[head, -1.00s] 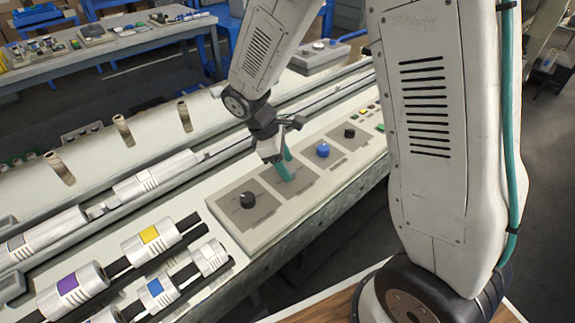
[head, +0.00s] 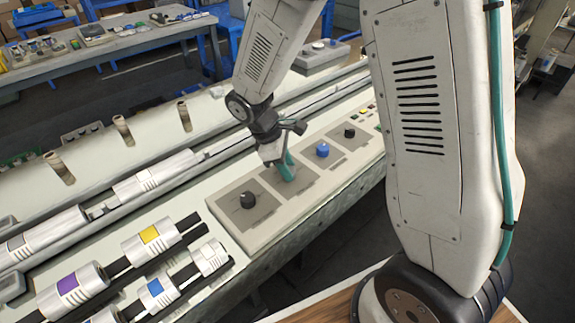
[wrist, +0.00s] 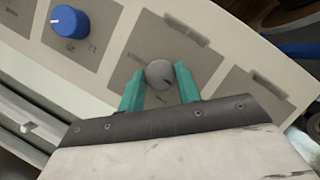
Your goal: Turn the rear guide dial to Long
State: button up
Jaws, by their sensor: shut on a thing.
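A grey dial (wrist: 160,73) with a dark pointer mark sits on a dark square plate of the control panel (head: 262,236). In the wrist view it is between the two teal fingers of my gripper (wrist: 159,76), which is shut on it. In the head view my gripper (head: 287,172) reaches down to the second plate from the left and hides this dial. The print around the dial is too small to read, so I cannot tell its setting or which dial is the rear guide dial.
A blue dial (head: 322,149) stands beside my gripper and shows in the wrist view (wrist: 70,22). A black dial (head: 247,200) is at the panel's left end, another black dial (head: 349,132) further right. Silver rollers with coloured bands (head: 150,236) lie left of the panel.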

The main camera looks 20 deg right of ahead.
jog(key=m, duration=0.2)
jog(key=m+g+y, duration=0.1)
jog(key=m, duration=0.2)
jog(key=shift+w+d+m+g+y, duration=0.15)
jog(key=shift+w+m+g+y, duration=0.05)
jog(key=shift+m+g+y, duration=0.1)
jog(key=m+y, duration=0.1)
jog(key=m, duration=0.1)
jog(key=m+y, duration=0.1)
jog(key=m, duration=0.2)
jog(key=shift+d+g, duration=0.1)
jog(key=shift+g, duration=0.2)
jog(key=shift+m, duration=0.4)
jog(key=o, duration=1)
jog(key=shift+c, duration=0.2)
jog(key=v, duration=0.7)
jog(key=shift+w+r, duration=0.2)
jog(key=shift+r, duration=0.15)
jog(key=shift+s, duration=0.1)
